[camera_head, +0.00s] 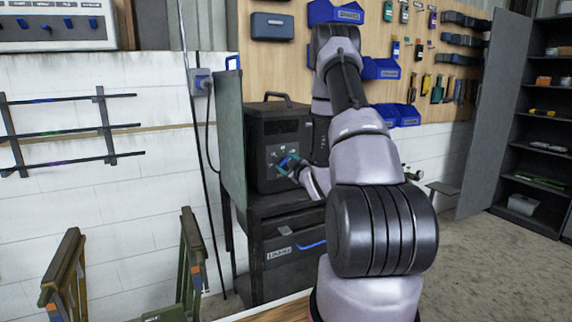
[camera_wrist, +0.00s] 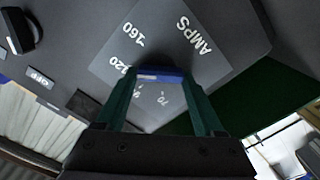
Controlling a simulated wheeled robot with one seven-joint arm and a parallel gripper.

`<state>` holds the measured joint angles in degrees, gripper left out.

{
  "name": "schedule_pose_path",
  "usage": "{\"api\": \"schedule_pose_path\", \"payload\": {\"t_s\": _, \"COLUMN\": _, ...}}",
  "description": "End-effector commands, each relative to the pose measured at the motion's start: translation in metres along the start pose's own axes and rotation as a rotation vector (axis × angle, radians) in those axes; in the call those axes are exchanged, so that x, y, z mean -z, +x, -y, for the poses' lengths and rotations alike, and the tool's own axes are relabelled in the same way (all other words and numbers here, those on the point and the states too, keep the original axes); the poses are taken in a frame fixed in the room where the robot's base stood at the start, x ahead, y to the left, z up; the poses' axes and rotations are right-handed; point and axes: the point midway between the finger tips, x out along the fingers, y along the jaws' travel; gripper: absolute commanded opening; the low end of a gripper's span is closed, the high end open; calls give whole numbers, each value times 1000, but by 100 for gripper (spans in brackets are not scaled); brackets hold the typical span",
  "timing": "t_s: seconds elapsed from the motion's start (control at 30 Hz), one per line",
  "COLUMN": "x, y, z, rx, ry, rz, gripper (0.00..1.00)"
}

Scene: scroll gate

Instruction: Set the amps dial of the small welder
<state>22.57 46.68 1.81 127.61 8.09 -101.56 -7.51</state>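The small welder (camera_head: 265,128) is a dark box with a top handle, standing on a dark cabinet in the head view. My gripper (camera_head: 288,163) is at its front panel. In the wrist view, a grey label plate (camera_wrist: 185,35) reads AMPS, with 160, 120 and 70 legible and another number partly hidden. A blue bar-shaped amps dial (camera_wrist: 160,75) lies between the green fingertips of my gripper (camera_wrist: 162,78), which appear to touch both its ends. Its pointer mark cannot be made out.
A black knob (camera_wrist: 20,30) and an OFF label (camera_wrist: 40,79) are on the same panel. A green-grey upright sheet (camera_head: 231,140) stands close to the welder's left. The cabinet (camera_head: 285,255) is below, and a pegboard (camera_head: 275,75) is behind.

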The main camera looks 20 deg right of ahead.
Motion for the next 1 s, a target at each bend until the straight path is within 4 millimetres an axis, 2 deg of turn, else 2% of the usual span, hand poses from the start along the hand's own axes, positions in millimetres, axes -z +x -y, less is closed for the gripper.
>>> {"api": "schedule_pose_path", "payload": {"t_s": 0.03, "x": -1, "y": -1, "z": 0, "rx": 1, "ry": 1, "rz": 3, "gripper": 85}}
{"api": "schedule_pose_path", "payload": {"t_s": 0.07, "x": -1, "y": -1, "z": 0, "rx": 1, "ry": 1, "rz": 3, "gripper": 97}}
{"api": "schedule_pose_path", "payload": {"t_s": 0.1, "x": -1, "y": -1, "z": 0, "rx": 1, "ry": 1, "rz": 3, "gripper": 100}}
{"api": "schedule_pose_path", "payload": {"t_s": 0.33, "x": -1, "y": -1, "z": 0, "rx": 0, "ry": 1, "rz": 2, "gripper": 100}}
{"api": "schedule_pose_path", "payload": {"t_s": 0.43, "x": -1, "y": -9, "z": 0, "rx": 0, "ry": 2, "rz": 3, "gripper": 100}}
{"api": "schedule_pose_path", "payload": {"t_s": 0.57, "x": -1, "y": -30, "z": -1, "rx": 0, "ry": 2, "rz": 5, "gripper": 100}}
{"api": "schedule_pose_path", "payload": {"t_s": 0.8, "x": -2, "y": -79, "z": 0, "rx": 0, "ry": 3, "rz": 6, "gripper": 100}}
{"api": "schedule_pose_path", "payload": {"t_s": 1.0, "x": -1, "y": -104, "z": 0, "rx": 1, "ry": 2, "rz": 3, "gripper": 100}}
